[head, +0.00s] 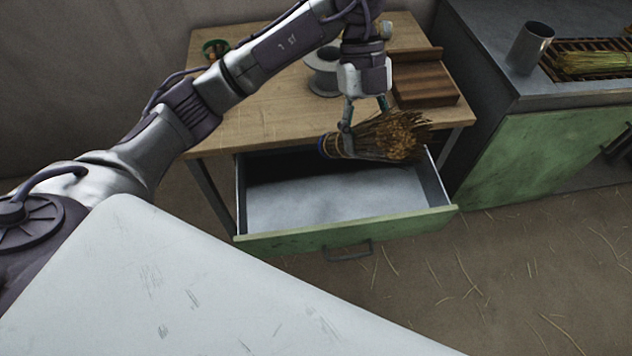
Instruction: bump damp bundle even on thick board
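A straw bundle (395,138), brown and dark with a blue band at its left end, lies sideways in my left gripper (364,128). The gripper points down with its fingers around the banded part, and the loose straw ends point right. The bundle appears above the back of the open drawer, by the table's front edge; its exact height is hard to tell. The thick board (425,82), a brown wooden block with a raised back edge, sits on the table's right side, behind and right of the bundle. My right gripper is out of view.
The wooden table (270,100) also holds a grey spool (322,80) and a small green ring-shaped item (214,48). The green-fronted drawer (345,232) stands open and looks empty. Right, a metal counter carries a cup (530,48) and paler straw (595,63) on a rack.

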